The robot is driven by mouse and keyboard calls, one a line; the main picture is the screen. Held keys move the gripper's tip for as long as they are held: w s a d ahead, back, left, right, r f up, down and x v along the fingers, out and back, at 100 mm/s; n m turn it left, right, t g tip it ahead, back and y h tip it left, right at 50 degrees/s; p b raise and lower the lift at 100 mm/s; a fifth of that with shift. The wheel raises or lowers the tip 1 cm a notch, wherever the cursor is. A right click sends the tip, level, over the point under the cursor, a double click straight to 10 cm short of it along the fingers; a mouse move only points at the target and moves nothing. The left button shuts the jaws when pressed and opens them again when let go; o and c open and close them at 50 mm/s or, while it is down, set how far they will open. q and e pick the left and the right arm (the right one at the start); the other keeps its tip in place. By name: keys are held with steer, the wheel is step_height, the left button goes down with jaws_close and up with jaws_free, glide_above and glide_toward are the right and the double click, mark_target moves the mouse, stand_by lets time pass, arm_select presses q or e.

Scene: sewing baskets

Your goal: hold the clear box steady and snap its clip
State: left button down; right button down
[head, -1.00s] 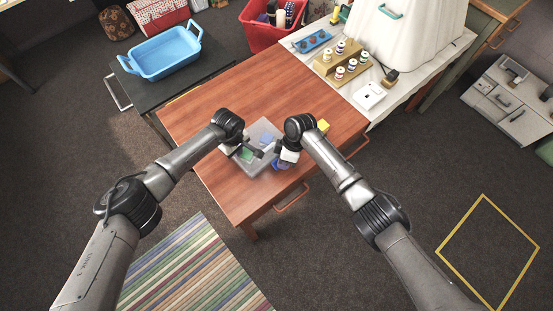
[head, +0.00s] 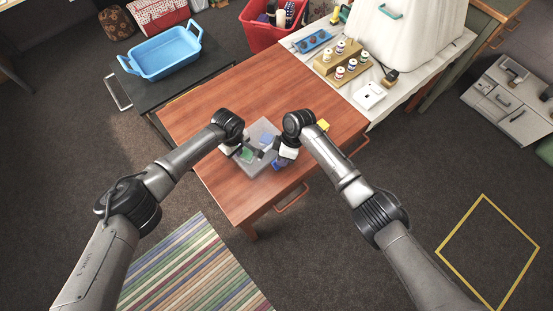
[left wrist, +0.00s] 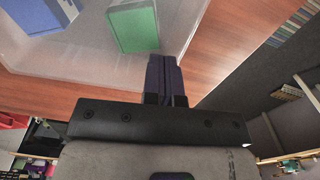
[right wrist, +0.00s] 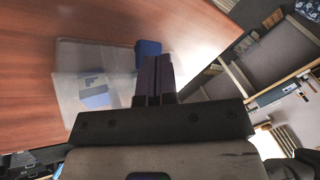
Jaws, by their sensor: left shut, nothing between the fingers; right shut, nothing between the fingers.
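The clear box (head: 267,128) sits on the wooden table with a blue piece and a green piece inside; its wall also shows in the left wrist view (left wrist: 185,30). My left gripper (head: 257,153) is shut and empty, its fingertips at the box's near-left side, close to the green piece (left wrist: 133,28). My right gripper (head: 272,150) is shut and empty at the box's right side. A blue part (right wrist: 149,48), possibly the clip, shows just beside the right fingertips. Whether it is fastened, and whether either gripper touches the box, I cannot tell.
A yellow block (head: 323,125) lies right of my right gripper on the wooden table (head: 225,90). A blue tray (head: 163,56) is on the dark table at left. A white-covered table (head: 385,105) with spools stands at back right. The wooden table's far part is clear.

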steer(key=shift+w+a+r, duration=0.1)
steer(key=shift+w+r, duration=0.15)
steer(key=shift+r, duration=0.3)
steer(key=shift+w+a+r, duration=0.1)
steer(key=shift+w+r, duration=0.1)
steer(key=shift+r, duration=0.35)
steer(key=v, duration=1.1)
steer(key=shift+d, duration=0.15)
step_height(320, 180, up, 7)
steer(key=shift+w, duration=0.25)
